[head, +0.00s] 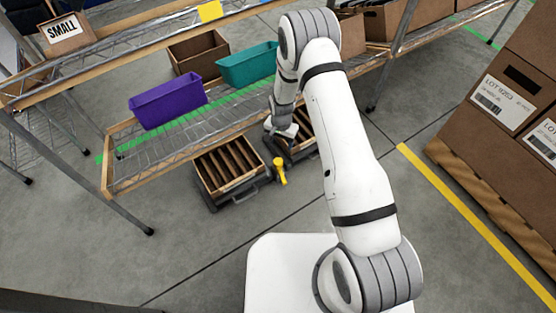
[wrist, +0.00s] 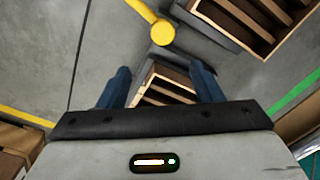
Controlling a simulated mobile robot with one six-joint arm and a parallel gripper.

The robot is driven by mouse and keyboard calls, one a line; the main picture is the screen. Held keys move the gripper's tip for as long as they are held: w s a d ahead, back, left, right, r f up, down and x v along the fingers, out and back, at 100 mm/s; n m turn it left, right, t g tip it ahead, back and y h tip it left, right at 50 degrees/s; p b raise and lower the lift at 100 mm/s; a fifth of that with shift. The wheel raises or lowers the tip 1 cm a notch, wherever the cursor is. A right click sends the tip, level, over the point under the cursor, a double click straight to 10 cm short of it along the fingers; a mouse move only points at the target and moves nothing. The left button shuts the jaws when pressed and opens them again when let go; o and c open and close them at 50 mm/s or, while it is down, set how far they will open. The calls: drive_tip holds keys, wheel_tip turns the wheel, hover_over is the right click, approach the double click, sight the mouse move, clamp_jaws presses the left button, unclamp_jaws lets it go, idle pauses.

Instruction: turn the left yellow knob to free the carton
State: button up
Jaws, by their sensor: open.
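One yellow knob (head: 280,172) with a short arm shows in the head view, at the right side of the left slatted carton (head: 228,166). In the wrist view the knob (wrist: 162,33) is at the top centre, beyond my fingertips and apart from them. My gripper (wrist: 160,68) is open and empty, its two blue fingers spread. In the head view my gripper (head: 282,130) is over the right slatted carton (head: 302,125), partly hiding it. A slatted carton (wrist: 165,88) shows between the fingers in the wrist view. No second knob is visible.
Both cartons sit in dark holders at the wire shelf (head: 150,165). A purple bin (head: 168,102), a teal bin (head: 246,65) and a brown box (head: 198,54) stand on the shelf. Large boxes on a pallet (head: 490,205) stand at right. The floor between is clear.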

sight(278, 161)
drive_tip(key=f+b, duration=0.1)
drive_tip(key=f, duration=0.3)
drive_tip(key=f+b, duration=0.1)
drive_tip(key=f, duration=0.3)
drive_tip(key=a+f+b, duration=0.1)
drive_tip(key=f, duration=0.3)
drive_tip(key=shift+s+f, duration=0.3)
drive_tip(key=shift+c, duration=0.2)
